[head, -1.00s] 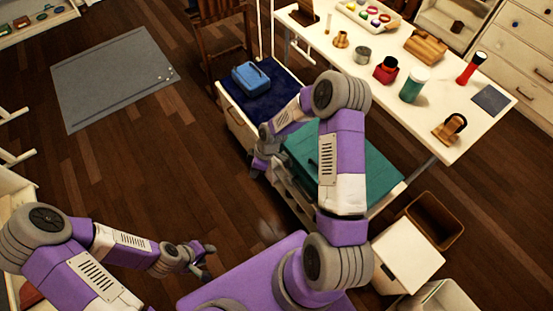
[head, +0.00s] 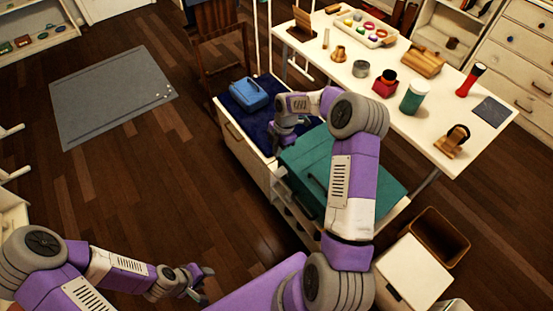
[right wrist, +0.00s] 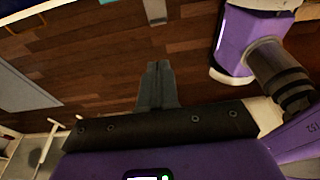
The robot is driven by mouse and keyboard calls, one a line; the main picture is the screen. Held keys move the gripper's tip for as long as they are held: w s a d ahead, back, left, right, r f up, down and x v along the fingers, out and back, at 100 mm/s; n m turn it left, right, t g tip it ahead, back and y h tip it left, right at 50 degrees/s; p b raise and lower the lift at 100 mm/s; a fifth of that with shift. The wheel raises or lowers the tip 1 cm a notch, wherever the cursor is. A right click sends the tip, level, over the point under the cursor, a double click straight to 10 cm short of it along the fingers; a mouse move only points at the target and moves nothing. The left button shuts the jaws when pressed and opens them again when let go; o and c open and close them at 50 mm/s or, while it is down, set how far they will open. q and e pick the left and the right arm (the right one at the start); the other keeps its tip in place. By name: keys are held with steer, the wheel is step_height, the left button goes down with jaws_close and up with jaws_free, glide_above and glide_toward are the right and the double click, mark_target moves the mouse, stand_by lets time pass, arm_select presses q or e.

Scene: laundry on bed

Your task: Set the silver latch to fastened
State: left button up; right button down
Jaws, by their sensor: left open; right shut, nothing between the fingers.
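I cannot make out the silver latch with certainty in either view. A teal case (head: 330,165) with a dark handle lies on the low white cabinet (head: 240,135). A smaller blue case (head: 250,92) lies on the dark blue cloth behind it. My right gripper (head: 279,148) is at the far left corner of the teal case; contact cannot be told. In the right wrist view its fingers (right wrist: 156,85) are shut and empty, and a small grey piece (right wrist: 155,11) shows beyond them. My left gripper (head: 206,284) is open, low over the floor, away from the cases.
A white table (head: 390,118) with jars, a red torch and a tray stands behind the cabinet. A wooden chair (head: 222,65) stands at the back. An open brown bin (head: 440,235) is at the right. The floor left of the cabinet is clear around a grey mat (head: 112,92).

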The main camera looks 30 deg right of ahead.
steer(key=b, duration=0.3)
glide_toward(275, 174)
steer(key=x, duration=0.2)
steer(key=a+x, duration=0.1)
steer(key=x, duration=0.2)
steer(key=shift+s+a+f, duration=0.1)
steer(key=shift+a+f, duration=0.05)
steer(key=shift+f, duration=0.05)
arm_select(q)
steer(key=shift+f, duration=1.7)
arm_select(e)
steer(key=shift+f, duration=0.65)
arm_select(q)
steer(key=shift+a, duration=0.1)
